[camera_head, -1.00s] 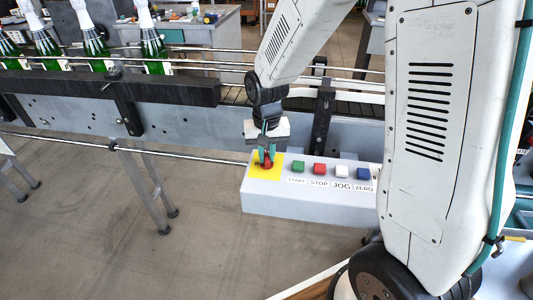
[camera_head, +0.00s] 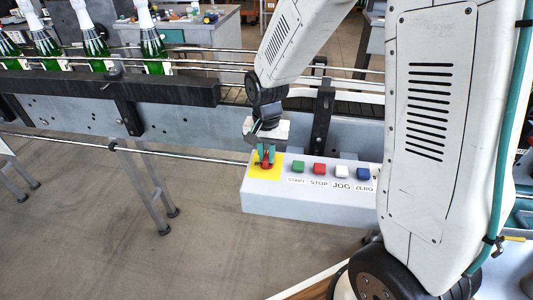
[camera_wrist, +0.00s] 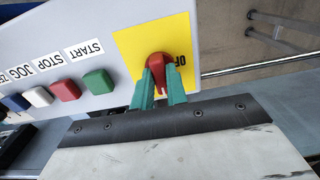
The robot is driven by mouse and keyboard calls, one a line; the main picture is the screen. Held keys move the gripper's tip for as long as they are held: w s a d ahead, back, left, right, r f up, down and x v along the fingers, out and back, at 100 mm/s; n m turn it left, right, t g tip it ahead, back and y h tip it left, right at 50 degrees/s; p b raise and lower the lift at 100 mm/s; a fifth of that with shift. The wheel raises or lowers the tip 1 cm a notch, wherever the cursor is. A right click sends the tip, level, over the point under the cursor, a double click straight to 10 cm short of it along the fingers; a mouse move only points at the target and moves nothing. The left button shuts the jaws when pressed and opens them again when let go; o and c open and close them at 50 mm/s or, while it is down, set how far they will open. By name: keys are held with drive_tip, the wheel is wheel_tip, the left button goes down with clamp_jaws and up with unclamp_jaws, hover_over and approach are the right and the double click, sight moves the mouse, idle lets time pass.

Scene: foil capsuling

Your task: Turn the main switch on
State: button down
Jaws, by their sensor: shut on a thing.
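The main switch is a red rotary knob (camera_wrist: 160,68) on a yellow plate (camera_wrist: 126,46) at the left end of a grey control box (camera_head: 300,202). In the head view the knob (camera_head: 266,166) is partly hidden by the fingers. My gripper (camera_wrist: 158,82) has its green fingers shut on the knob, one on each side. In the wrist view a white mark on the knob points down toward my gripper. Letters reading "OF" show on the plate beside the knob; the rest of the lettering is hidden.
Green START (camera_head: 298,167), red STOP (camera_head: 320,169), white JOG (camera_head: 342,171) and blue ZERO (camera_head: 363,173) buttons line the box right of the switch. A conveyor (camera_head: 190,125) with several foil-topped green bottles (camera_head: 96,45) runs behind. The floor at left front is open.

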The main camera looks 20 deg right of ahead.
sight(266, 156)
drive_tip(key=c, duration=1.4)
unclamp_jaws()
drive_tip(key=shift+a, duration=0.1)
wheel_tip(266, 156, up, 8)
drive_tip(key=shift+f, duration=0.1)
